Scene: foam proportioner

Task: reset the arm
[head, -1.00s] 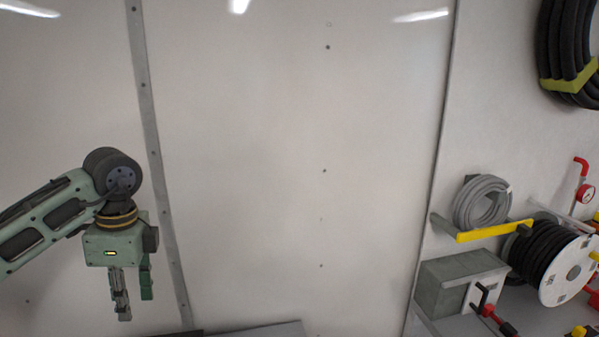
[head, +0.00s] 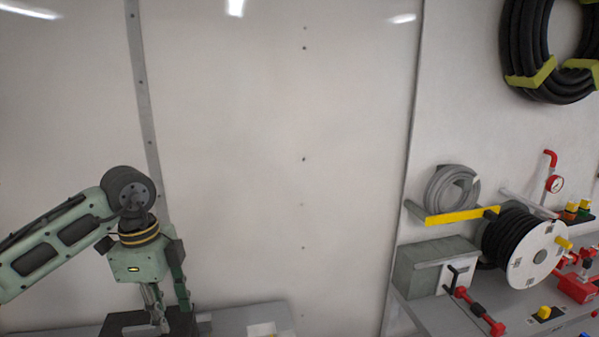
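My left gripper (head: 169,310) hangs fingers-down at the lower left of the head view, on a green arm that comes in from the left. Its two fingers stand apart, with no object seen between them. Behind and below the fingertips is a dark object (head: 120,322) on a grey surface (head: 232,318). I cannot tell whether the fingers touch it. My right gripper is out of view.
A white wall panel (head: 280,170) fills the middle, clear of objects. At right, a bench holds a grey-green box (head: 418,275), a black hose reel (head: 510,240) and red fittings. A grey hose coil (head: 452,190) and a black coil (head: 525,50) hang above.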

